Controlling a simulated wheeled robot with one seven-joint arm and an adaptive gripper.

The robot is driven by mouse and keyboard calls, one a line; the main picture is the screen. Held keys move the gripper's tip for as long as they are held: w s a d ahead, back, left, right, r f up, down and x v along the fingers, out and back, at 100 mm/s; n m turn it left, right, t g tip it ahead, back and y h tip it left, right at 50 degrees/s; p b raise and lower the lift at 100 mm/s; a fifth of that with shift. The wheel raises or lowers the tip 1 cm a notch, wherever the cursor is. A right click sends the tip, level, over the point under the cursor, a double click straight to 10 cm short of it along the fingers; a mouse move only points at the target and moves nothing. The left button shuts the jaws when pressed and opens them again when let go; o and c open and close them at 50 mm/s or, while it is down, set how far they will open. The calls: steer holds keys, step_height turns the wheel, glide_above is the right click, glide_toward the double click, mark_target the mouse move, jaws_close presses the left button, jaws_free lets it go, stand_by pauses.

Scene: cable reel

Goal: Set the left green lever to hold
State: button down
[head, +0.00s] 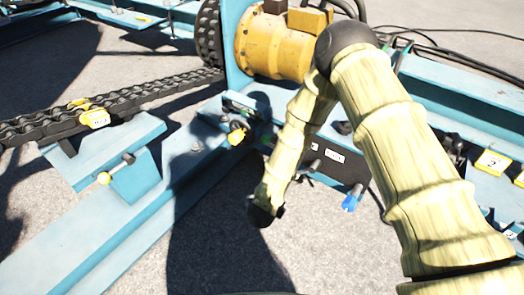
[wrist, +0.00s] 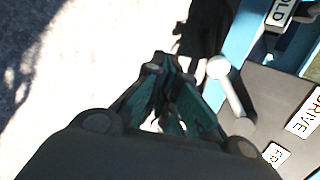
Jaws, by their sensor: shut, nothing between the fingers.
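In the wrist view my gripper (wrist: 168,72) is shut, its teal fingers together with nothing between them. Just right of the fingertips is a lever (wrist: 236,94) with a pale round knob and a rod running down to the dark panel (wrist: 268,92). Its colour looks grey-white here, so I cannot tell if it is the green one. The fingers look close to the knob; contact is unclear. A label ending in "OLD" (wrist: 281,12) is at the upper right, and a "DRIVE" label (wrist: 304,114) is at the right. In the head view my forearm hides part of the panel (head: 352,169), and the fingers are not discernible.
Grey ground is open in front.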

steer(key=w+a+r+m+h+p, duration=0.1)
steer(key=w+a+r+m+h, duration=0.2)
steer(key=w+a+r+m, duration=0.5)
steer(key=a+r+m, duration=0.3)
steer(key=r+m, duration=0.1)
steer(key=m, duration=0.4)
steer(key=shift+r+m+p, duration=0.25)
steer(key=shift+m+p, duration=0.05)
steer(key=shift+w, duration=0.15)
steer(key=b+x, duration=0.4)
steer(key=x, duration=0.5)
steer(key=shift+w+d+r+b, duration=0.25)
steer(key=shift+w+r, duration=0.2)
steer(key=shift+r, duration=0.35)
steer(key=shift+w+d+r+b, duration=0.2)
steer(key=shift+w+r, duration=0.25)
steer(key=shift+r, duration=0.3)
steer(key=shift+r, duration=0.15)
